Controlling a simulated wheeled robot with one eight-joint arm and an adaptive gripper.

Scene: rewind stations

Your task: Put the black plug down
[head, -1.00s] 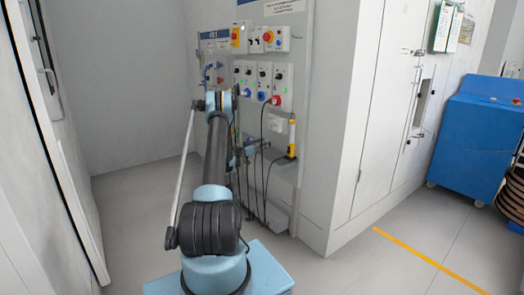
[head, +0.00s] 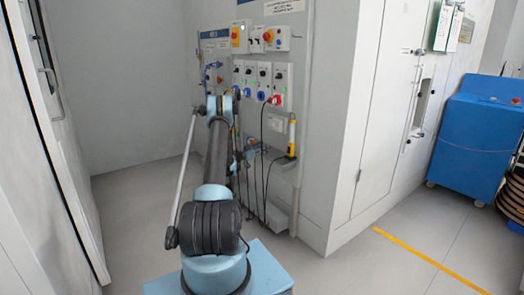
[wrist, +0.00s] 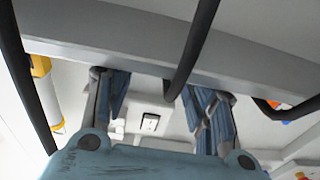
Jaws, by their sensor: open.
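My gripper (wrist: 162,112) is open in the wrist view, its two blue-grey fingers spread apart. A dark cable (wrist: 194,42) comes down between them, crosses in front of a pale ledge (wrist: 100,52) and ends in a curved tip just above the gap. I cannot tell whether this tip is the black plug. Nothing is gripped between the fingers. In the head view my gripper is small, low at the wall panel and partly hidden behind my arm. Black cables (head: 264,150) hang there beside it. No black plug can be made out clearly in the head view.
The wall panel carries several socket boxes, one with a red plug (head: 276,99). A yellow tool (head: 292,138) stands upright on a small shelf to the right. A blue cabinet (head: 476,140) stands far right. The floor (head: 390,225) is clear around a yellow line.

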